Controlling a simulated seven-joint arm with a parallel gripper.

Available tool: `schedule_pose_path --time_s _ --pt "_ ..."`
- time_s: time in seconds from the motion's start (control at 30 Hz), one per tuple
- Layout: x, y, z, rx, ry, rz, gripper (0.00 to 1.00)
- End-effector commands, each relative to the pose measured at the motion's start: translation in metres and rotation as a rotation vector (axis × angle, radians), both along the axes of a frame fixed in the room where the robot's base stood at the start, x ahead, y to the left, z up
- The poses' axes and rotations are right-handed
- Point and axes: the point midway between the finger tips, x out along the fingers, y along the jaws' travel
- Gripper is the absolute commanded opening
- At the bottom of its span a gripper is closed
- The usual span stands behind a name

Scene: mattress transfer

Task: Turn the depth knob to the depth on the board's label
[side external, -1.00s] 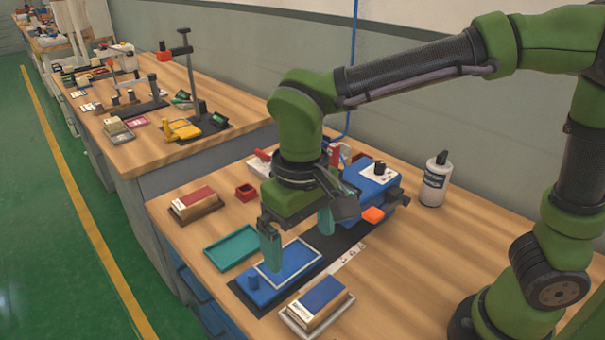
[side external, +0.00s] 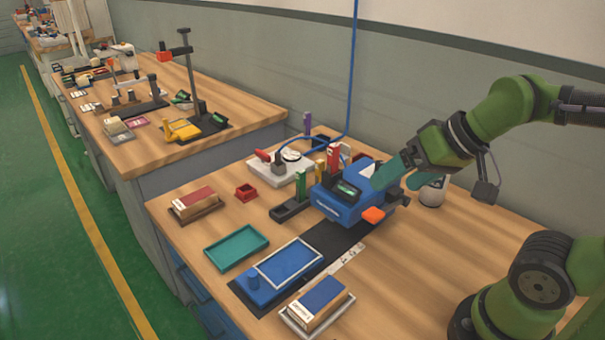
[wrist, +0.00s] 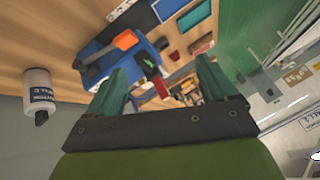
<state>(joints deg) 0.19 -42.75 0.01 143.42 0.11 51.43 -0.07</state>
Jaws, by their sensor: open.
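The blue machine (side external: 340,203) stands on the bench with a dark display (side external: 348,191) facing left and an orange lever (side external: 373,215) at its front. It also shows in the wrist view (wrist: 97,48). My gripper (side external: 398,174) is open, tilted at the machine's right end, with its teal fingers spread. In the wrist view my gripper (wrist: 160,70) has nothing between its fingertips. The depth knob is hidden behind my fingers in the side view. The board with the blue top (side external: 322,294) lies at the front in a tray; its white label is too small to read.
A white bottle (side external: 432,191) stands close behind my gripper. A blue plate (side external: 288,262) and a teal tray (side external: 236,248) lie to the left. A red-topped board (side external: 194,199) is farther left.

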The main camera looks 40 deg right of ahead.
Motion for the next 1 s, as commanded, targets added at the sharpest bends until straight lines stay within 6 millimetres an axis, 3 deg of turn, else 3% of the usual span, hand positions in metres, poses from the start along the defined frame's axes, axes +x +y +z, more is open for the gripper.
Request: schedule_pose_path --time_s 0.03,0.2,0.4,0.6,0.77,0.87,1.0 --pt "0.002 -0.004 -0.005 0.001 0.023 -0.017 0.77" --pt "0.038 -0.028 0.001 -0.006 0.114 -0.09 0.53" --pt "0.097 -0.086 0.019 0.014 0.325 -0.295 0.53" --pt "0.141 -0.149 0.032 0.046 0.531 -0.587 0.53" --pt "0.154 -0.174 0.049 0.079 0.616 -0.788 0.53" --pt "0.151 -0.172 0.065 0.105 0.629 -0.863 0.53" --pt "0.146 -0.168 0.061 0.127 0.663 -0.899 0.53"
